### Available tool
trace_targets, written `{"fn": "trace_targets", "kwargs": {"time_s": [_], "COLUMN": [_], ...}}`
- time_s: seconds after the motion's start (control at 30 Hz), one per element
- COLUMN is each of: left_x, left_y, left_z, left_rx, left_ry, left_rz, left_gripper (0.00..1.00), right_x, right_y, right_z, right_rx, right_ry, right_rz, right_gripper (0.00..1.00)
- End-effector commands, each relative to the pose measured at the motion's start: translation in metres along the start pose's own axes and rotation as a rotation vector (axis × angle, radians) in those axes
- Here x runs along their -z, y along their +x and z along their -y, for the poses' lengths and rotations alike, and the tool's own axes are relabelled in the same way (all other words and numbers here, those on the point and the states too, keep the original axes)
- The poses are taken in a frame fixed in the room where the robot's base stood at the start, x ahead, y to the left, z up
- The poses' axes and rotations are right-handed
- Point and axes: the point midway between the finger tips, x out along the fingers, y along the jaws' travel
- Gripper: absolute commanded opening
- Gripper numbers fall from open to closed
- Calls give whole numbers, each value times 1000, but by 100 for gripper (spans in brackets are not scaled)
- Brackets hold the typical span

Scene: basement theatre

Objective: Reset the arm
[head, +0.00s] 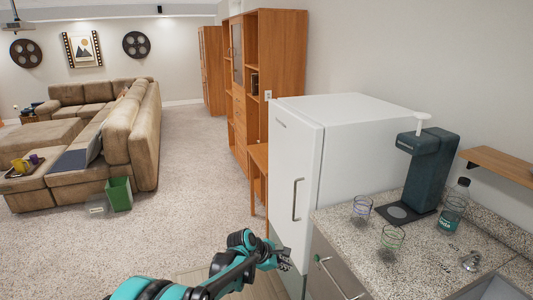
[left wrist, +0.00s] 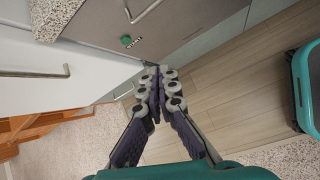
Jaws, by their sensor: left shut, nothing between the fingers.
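My left arm (head: 235,268), teal and black, reaches in from the bottom of the head view. The fingers point toward the cabinet front. I cannot tell whether they touch it. My right gripper is in neither view.
A white fridge (head: 290,165) stands beside a grey cabinet (head: 330,262) under a speckled counter (head: 360,238). Two wire-patterned glasses, a bottle (head: 452,208) and a dark dispenser (head: 425,172) are on top. A green bin (head: 119,194) stands by the sofa (head: 130,130). Carpet between is clear.

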Motion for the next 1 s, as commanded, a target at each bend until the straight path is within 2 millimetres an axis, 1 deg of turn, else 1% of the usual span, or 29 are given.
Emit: {"fn": "trace_targets", "kwargs": {"time_s": [0.03,0.07,0.1,0.13,0.17,0.2,0.27,0.3,0.37,0.4,0.47,0.5,0.57,0.6,0.67,0.7,0.8,0.9,1.0], "left_x": [2,3,6,8,10,14,20,24,31,36,43,50,59,65,75,82,98,110,118], "left_y": [-29,-44,-64,-79,-94,-112,-140,-157,-181,-197,-218,-231,-248,-259,-273,-281,-294,-302,-306], "left_z": [4,7,11,15,19,26,38,47,63,74,91,104,123,137,157,171,200,221,234], "left_rx": [-14,-23,-32,-37,-40,-44,-46,-44,-36,-29,-15,-1,23,42,75,99,159,213,249], "left_ry": [81,136,210,266,323,396,507,582,692,766,877,950,1059,1132,1239,1306,1456,1569,1638], "left_rz": [-30,-49,-75,-96,-116,-144,-188,-217,-261,-292,-337,-367,-412,-442,-485,-512,-569,-609,-632], "left_gripper": [0,0,0,0,0,0,0,0,0,0,0,0,0,0,0,0,0,0,0], "right_x": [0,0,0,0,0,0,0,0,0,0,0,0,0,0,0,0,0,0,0], "right_y": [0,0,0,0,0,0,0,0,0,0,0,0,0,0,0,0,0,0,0], "right_z": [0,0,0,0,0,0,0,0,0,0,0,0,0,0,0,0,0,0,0], "right_rx": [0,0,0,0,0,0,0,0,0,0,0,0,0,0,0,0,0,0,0], "right_ry": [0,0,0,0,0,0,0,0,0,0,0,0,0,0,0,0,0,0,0], "right_rz": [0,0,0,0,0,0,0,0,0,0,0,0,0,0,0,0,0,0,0], "right_gripper": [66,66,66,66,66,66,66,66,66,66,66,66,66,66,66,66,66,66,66]}}
